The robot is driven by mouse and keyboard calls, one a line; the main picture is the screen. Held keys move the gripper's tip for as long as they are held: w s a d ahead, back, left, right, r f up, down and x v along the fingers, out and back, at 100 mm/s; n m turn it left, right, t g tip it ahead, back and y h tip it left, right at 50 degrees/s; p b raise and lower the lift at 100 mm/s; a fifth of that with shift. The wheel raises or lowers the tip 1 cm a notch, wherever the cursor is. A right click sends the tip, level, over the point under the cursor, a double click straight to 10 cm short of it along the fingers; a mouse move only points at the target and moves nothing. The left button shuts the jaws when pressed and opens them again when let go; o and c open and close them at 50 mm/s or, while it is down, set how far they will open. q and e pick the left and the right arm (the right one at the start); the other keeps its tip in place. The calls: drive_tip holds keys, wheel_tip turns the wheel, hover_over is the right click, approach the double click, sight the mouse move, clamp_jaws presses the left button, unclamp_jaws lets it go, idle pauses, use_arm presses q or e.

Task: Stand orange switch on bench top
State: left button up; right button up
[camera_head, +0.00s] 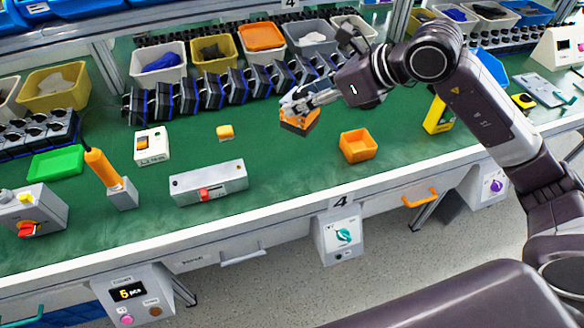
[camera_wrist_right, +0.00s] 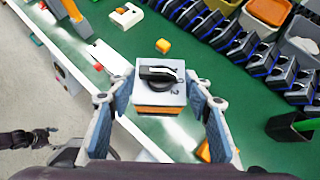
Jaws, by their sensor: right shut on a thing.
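The orange switch (camera_head: 298,124) is held above the green bench top (camera_head: 270,190) in the head view. In the right wrist view the switch (camera_wrist_right: 160,84) shows a pale grey face with a black knob and an orange body below. My right gripper (camera_head: 300,108) is shut on it, with one blue-grey finger pad on each side in the right wrist view. Its underside is hidden in the wrist view. A dark part at the left edge of the right wrist view looks like my left gripper (camera_wrist_right: 38,138); its jaws are unclear.
An orange open box (camera_head: 358,146) stands right of the held switch. A small yellow-orange block (camera_head: 225,132), a white switch box (camera_head: 152,146) and a grey box with a red switch (camera_head: 208,183) lie to the left. Black-and-blue units (camera_head: 210,92) line the back. Green surface between them is bare.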

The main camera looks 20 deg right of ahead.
sight(295, 89)
drive_tip(key=w+n+g+y, duration=0.1)
drive_tip(key=n, duration=0.1)
drive_tip(key=w+n+g+y, duration=0.1)
drive_tip(key=n, duration=0.1)
drive_tip(key=shift+w+r+g+b, duration=0.1)
drive_tip(key=shift+r+g+b, duration=0.05)
drive_tip(key=shift+g+b, duration=0.15)
drive_tip(key=shift+w+r+n+g, duration=0.1)
drive_tip(key=shift+w+n+g, duration=0.25)
drive_tip(key=shift+n+g, duration=0.05)
drive_tip(key=shift+w+d+r+n+g+y, duration=0.1)
drive_tip(key=shift+w+r+n+g+y, duration=0.05)
drive_tip(key=shift+w+n+g+y, duration=0.2)
drive_tip(key=shift+f, duration=0.2)
wheel_tip(295, 89, down, 18)
drive_tip(key=p, duration=0.2)
drive_tip(key=shift+f+p, duration=0.25)
drive_tip(key=shift+p, duration=0.05)
drive_tip(key=shift+w+d+f, duration=0.1)
drive_tip(key=shift+f, duration=0.4)
use_arm(q)
drive_tip(key=shift+s+d+r, duration=0.2)
drive_tip(key=shift+d+r, duration=0.35)
drive_tip(key=shift+r, duration=0.35)
drive_tip(key=shift+f, duration=0.1)
use_arm(e)
drive_tip(key=shift+f, duration=0.1)
